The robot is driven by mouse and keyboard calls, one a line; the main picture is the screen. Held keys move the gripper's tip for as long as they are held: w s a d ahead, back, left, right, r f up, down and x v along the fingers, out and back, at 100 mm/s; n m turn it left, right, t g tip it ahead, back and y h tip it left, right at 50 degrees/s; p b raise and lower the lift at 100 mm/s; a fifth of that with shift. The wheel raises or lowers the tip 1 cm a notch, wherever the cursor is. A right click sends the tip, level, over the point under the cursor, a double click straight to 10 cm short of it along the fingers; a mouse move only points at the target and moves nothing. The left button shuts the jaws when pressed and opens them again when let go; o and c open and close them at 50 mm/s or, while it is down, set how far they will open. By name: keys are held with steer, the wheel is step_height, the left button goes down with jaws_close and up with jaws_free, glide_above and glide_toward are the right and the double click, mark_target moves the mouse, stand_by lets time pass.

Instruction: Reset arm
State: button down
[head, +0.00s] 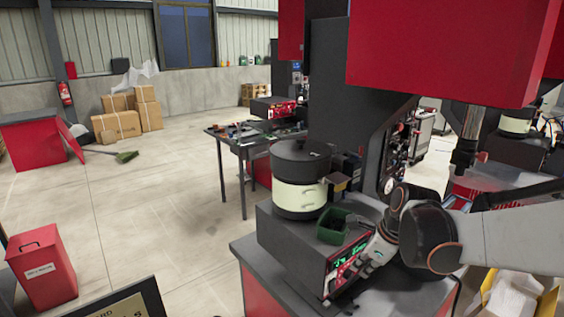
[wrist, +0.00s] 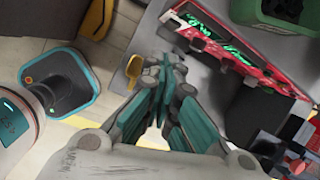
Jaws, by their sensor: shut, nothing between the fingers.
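My gripper (head: 362,264) is in front of the bowl feeder's control box, beside its red front panel (head: 341,270). In the wrist view my gripper (wrist: 165,70) has its fingers together with nothing between them. The panel also shows in the wrist view (wrist: 235,45), just beyond and to the right of the fingertips. The bowl feeder (head: 300,195), a cream and black drum with a dark lid, stands on the grey box. A green bin (head: 333,226) sits beside it, close to my wrist; its edge shows in the wrist view (wrist: 275,14). My arm comes in from the right.
A red press housing (head: 450,50) on a dark column hangs above my arm. A work table (head: 235,142) with tools stands behind the feeder. A red bin (head: 42,266) stands at the left. An open carton (head: 512,297) lies at the lower right. The left floor is mostly clear.

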steer(key=s+a+n+t+h+b, duration=0.2)
steer(key=s+n+b, duration=0.4)
steer(key=s+n, duration=1.3)
steer(key=f+n+t, duration=0.1)
steer(key=n, duration=0.5)
steer(key=shift+a+b, duration=0.3)
